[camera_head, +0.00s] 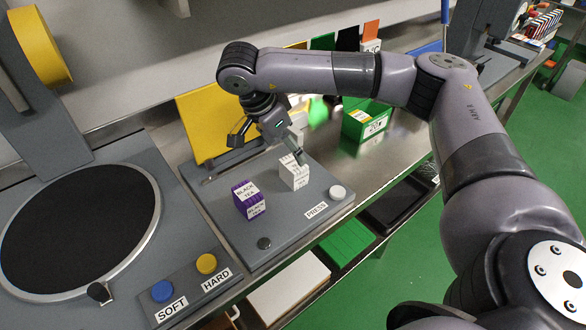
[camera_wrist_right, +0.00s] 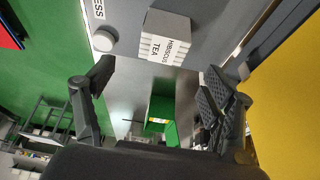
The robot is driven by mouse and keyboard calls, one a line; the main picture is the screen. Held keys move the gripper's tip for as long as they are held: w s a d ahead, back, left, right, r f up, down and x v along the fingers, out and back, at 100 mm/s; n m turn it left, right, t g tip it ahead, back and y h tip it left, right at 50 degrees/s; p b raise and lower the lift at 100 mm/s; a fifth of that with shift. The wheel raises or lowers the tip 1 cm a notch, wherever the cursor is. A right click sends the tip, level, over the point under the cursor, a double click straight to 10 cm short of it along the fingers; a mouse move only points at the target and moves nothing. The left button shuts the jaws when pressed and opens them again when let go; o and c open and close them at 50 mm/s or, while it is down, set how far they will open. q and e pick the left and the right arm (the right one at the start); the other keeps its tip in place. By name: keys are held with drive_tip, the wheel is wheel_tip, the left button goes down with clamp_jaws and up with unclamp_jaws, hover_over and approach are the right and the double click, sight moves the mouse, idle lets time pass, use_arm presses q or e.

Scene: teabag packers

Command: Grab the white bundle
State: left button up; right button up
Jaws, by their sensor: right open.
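The white bundle (camera_head: 293,176) is a small box-shaped stack on the grey press plate, to the right of the purple bundle. In the right wrist view the white bundle (camera_wrist_right: 165,38) has a "HIBISCUS TEA" label and sits at the top, past the fingertips. My right gripper (camera_head: 268,148) is open and above the plate, with one finger close to the white bundle in the head view. In the right wrist view the open right gripper (camera_wrist_right: 158,82) has nothing between its fingers. My left gripper is not in view.
A purple "BLACK TEA" bundle (camera_head: 249,198) stands left of the white one. A white button (camera_head: 338,192) by "PRESS" and a dark knob (camera_head: 264,243) are on the plate. A yellow panel (camera_head: 207,118) rises behind. A green box (camera_head: 364,124) stands to the right.

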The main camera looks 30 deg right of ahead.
sight(294, 162)
drive_tip(key=shift+x, duration=1.25)
drive_tip(key=x, duration=0.1)
drive_tip(key=p+x, duration=0.2)
drive_tip(key=x, duration=0.1)
drive_tip(key=shift+w+a+f, duration=0.1)
drive_tip(key=shift+a+f, duration=0.1)
drive_tip(key=shift+d+f, duration=0.15)
drive_tip(key=shift+f, duration=0.3)
drive_tip(key=shift+c, duration=0.7)
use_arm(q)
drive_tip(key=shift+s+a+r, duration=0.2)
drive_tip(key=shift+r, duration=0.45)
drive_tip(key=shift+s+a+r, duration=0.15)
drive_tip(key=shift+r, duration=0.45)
use_arm(e)
drive_tip(key=c, duration=1)
drive_tip(key=shift+r, duration=0.15)
